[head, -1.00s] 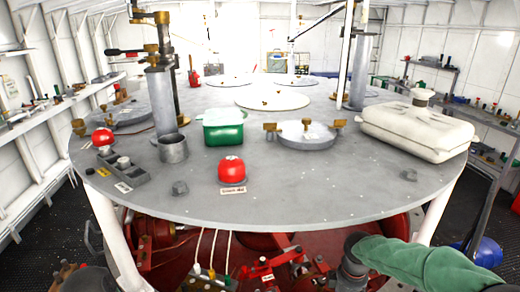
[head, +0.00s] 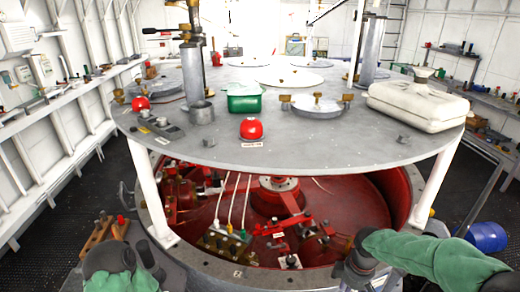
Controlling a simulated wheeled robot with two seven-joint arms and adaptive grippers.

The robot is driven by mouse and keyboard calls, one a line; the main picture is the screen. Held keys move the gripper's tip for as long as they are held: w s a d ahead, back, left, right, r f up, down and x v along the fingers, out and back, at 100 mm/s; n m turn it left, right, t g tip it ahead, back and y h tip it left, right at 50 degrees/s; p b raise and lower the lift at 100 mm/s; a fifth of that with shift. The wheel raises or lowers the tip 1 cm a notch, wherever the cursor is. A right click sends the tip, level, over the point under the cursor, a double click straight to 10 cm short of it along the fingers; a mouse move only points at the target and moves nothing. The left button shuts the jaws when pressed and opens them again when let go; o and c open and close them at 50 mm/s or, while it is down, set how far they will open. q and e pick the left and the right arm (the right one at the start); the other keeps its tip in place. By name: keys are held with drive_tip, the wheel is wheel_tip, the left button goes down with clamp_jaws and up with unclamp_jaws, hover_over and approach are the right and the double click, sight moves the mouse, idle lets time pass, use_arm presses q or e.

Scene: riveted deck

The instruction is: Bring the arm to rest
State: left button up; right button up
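My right arm (head: 430,256), in a green sleeve, comes in from the lower right and ends in a dark grey joint (head: 357,262) at the bottom edge. It is in front of the round deck and appears empty of any object. My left arm (head: 120,280) shows as dark grey links and green cloth in the bottom left corner. No fingers of either gripper can be made out; both hands are hidden or below the frame.
A round grey table (head: 320,148) on white legs stands ahead, over a red machinery pit (head: 335,212). It carries a red dome button (head: 251,128), a green box (head: 244,104) and a cream canister (head: 418,110). A blue drum (head: 487,237) lies at right. Dark floor surrounds the pit.

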drive_tip(key=s+a+f+m+y, duration=0.25)
drive_tip(key=a+f, duration=0.45)
drive_tip(key=f, duration=0.4)
drive_tip(key=s+a+f+m+b, duration=0.1)
drive_tip(key=s+a+f+m, duration=0.3)
drive_tip(key=s+f, duration=0.3)
drive_tip(key=s+a+f+m+y+b, duration=0.1)
drive_tip(key=s+a+f+m, duration=0.4)
drive_tip(key=s+f, duration=0.2)
drive_tip(key=shift+s+x, duration=0.25)
drive_tip(key=shift+x, duration=0.95)
drive_tip(key=shift+d+m, duration=0.15)
drive_tip(key=shift+m, duration=0.1)
